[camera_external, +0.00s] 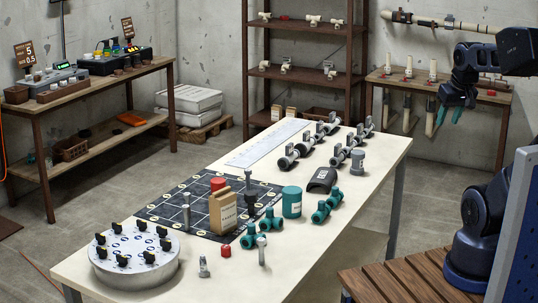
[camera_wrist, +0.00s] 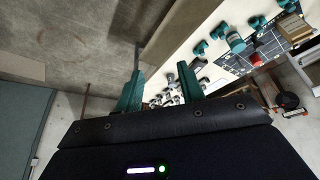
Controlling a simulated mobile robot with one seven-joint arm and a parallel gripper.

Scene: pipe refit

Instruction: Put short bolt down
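My gripper (camera_external: 455,115) hangs in the air at the upper right of the external view, beyond the right side of the long table (camera_external: 330,225). Its two teal fingers are apart with nothing between them; the wrist view (camera_wrist: 160,78) shows the same empty gap. A short grey bolt (camera_external: 203,268) stands upright on the near part of the table. A taller grey bolt (camera_external: 261,251) stands to its right. I cannot tell for sure which one is the task's short bolt.
The table also holds a round drum with black clips (camera_external: 135,262), a dark grid mat (camera_external: 160,210), a tan packet (camera_external: 222,211), a teal jar (camera_external: 291,202), teal fittings (camera_external: 321,212) and rows of grey pipe fittings (camera_external: 290,157). A slatted wooden bench (camera_external: 405,280) stands at front right.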

